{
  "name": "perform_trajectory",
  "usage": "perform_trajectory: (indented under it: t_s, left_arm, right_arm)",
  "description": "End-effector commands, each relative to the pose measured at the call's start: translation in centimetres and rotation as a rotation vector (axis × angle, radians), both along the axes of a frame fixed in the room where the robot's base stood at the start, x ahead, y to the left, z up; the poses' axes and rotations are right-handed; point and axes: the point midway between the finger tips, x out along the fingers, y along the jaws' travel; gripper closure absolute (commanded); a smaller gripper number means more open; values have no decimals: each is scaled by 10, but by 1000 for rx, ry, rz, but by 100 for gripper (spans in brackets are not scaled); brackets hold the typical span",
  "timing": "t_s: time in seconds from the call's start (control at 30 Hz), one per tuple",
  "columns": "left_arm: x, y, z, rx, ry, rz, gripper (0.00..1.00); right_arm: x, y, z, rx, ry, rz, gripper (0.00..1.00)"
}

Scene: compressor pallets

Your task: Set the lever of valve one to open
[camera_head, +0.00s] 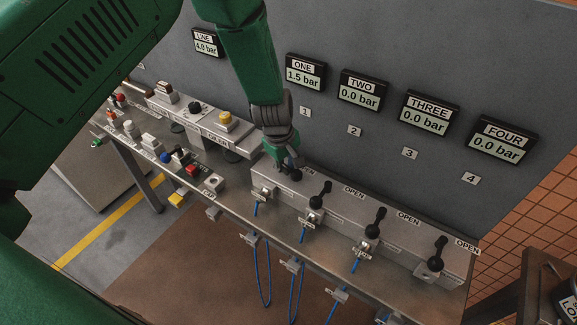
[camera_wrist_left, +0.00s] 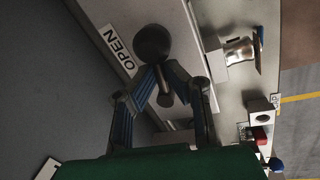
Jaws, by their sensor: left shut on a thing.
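The valve one lever is a black lever with a round knob (camera_head: 295,175), at the left end of the row on the grey valve box. My left gripper (camera_head: 287,163) is at it from above and hides much of the lever. In the left wrist view the knob (camera_wrist_left: 152,42) sits just beyond my fingertips (camera_wrist_left: 163,82), beside the white OPEN label (camera_wrist_left: 117,48). The blue-padded fingers are shut on the lever just below the knob. Gauge ONE (camera_head: 303,75) reads 1.5 bar. My right gripper is not in view.
Valve levers two (camera_head: 320,194), three (camera_head: 376,222) and four (camera_head: 437,252) stand to the right, with OPEN labels behind them. Gauges TWO, THREE and FOUR read 0.0 bar; the LINE gauge (camera_head: 206,43) reads 4.0. Blue hoses (camera_head: 264,275) hang in front. Coloured parts lie left on the bench.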

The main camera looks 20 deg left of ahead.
Motion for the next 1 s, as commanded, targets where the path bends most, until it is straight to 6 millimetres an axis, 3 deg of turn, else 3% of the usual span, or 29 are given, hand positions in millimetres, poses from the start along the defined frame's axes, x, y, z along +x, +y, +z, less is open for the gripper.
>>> perform_trajectory:
  t_s: [0.4,0.97,1.0]
  left_arm:
    - [0,-9,-2,-2,13,195,100]
    - [1,-9,-3,-5,12,226,100]
    - [1,-9,-3,-5,11,225,83]
  right_arm:
    - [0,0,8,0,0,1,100]
    - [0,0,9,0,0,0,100]
    - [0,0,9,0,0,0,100]
